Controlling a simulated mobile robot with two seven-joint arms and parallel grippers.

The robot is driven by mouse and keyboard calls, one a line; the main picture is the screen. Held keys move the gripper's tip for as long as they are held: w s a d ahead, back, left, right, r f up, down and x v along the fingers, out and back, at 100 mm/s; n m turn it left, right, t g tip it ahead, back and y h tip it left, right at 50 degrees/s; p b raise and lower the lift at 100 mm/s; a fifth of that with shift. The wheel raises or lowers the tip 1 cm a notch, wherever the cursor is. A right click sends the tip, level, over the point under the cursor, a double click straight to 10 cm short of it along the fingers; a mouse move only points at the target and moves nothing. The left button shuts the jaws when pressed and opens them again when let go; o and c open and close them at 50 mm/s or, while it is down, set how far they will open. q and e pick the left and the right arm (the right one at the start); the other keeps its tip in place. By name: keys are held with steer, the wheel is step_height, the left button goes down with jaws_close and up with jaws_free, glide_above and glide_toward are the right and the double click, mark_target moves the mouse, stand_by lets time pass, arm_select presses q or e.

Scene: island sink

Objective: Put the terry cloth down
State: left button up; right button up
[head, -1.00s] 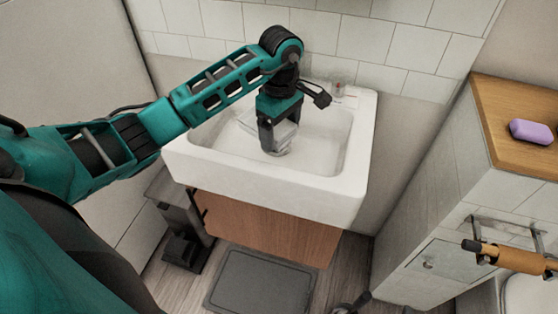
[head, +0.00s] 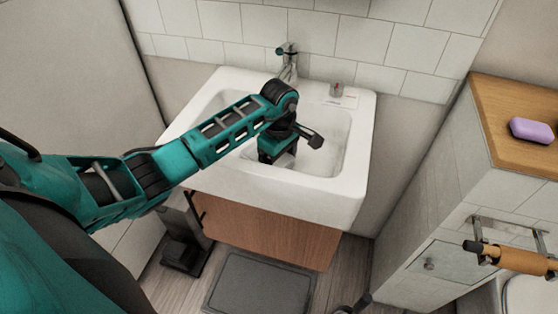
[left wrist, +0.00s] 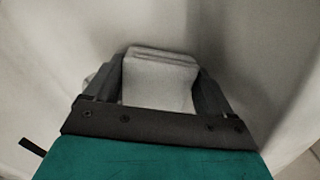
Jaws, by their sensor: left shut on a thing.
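The terry cloth (left wrist: 160,84) is a light grey, folded block in the left wrist view, between the two dark fingers of my left gripper (left wrist: 160,72). My left gripper is shut on it. In the head view my left gripper (head: 277,156) points down into the basin of the white sink (head: 348,190). There the arm hides the fingertips and the cloth. Whether the cloth touches the basin floor I cannot tell. My right gripper is not in view.
A metal faucet (head: 289,62) stands at the sink's back edge, with a small item (head: 336,89) on the rim right of it. A wooden counter with a purple soap bar (head: 531,130) is at the right. A grey mat (head: 260,284) lies on the floor.

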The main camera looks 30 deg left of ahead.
arm_select(q)
steer(key=shift+f, duration=0.2)
steer(key=o, duration=1)
steer(key=shift+c, duration=0.2)
steer(key=shift+r, duration=0.1)
steer(key=shift+r, duration=0.5)
step_height(320, 180, up, 11)
steer(key=shift+r+p, duration=0.15)
steer(key=shift+p, duration=0.25)
steer(key=shift+s, duration=0.1)
